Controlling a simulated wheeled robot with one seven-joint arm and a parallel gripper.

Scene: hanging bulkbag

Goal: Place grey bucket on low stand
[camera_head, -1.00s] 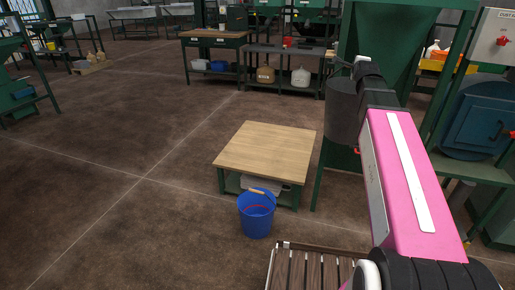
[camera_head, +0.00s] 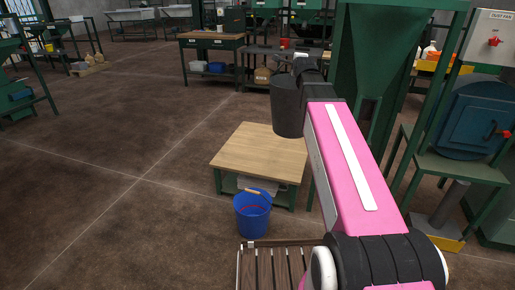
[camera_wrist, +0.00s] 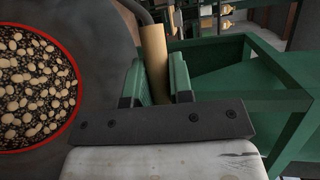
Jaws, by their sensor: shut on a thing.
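The grey bucket (camera_head: 288,107) hangs from my gripper (camera_head: 302,60) at the end of my pink arm. In the wrist view the bucket (camera_wrist: 95,60) shows at the left, with a red ring inside and pale lumps in it. My gripper (camera_wrist: 158,82) is shut on its tan handle grip (camera_wrist: 154,48), which stands between the green fingers. The low stand (camera_head: 252,150), with a square wooden top and green legs, is on the floor. Its top is bare where I see it. In the head view the bucket overlaps its far right corner; whether it is above the top I cannot tell.
A blue bucket (camera_head: 252,218) stands on the floor before the stand. A slatted surface (camera_head: 270,262) lies nearer. A green hopper frame (camera_head: 375,60) and a blue machine (camera_head: 478,118) are at the right. Workbenches (camera_head: 212,42) stand behind. The floor at the left is clear.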

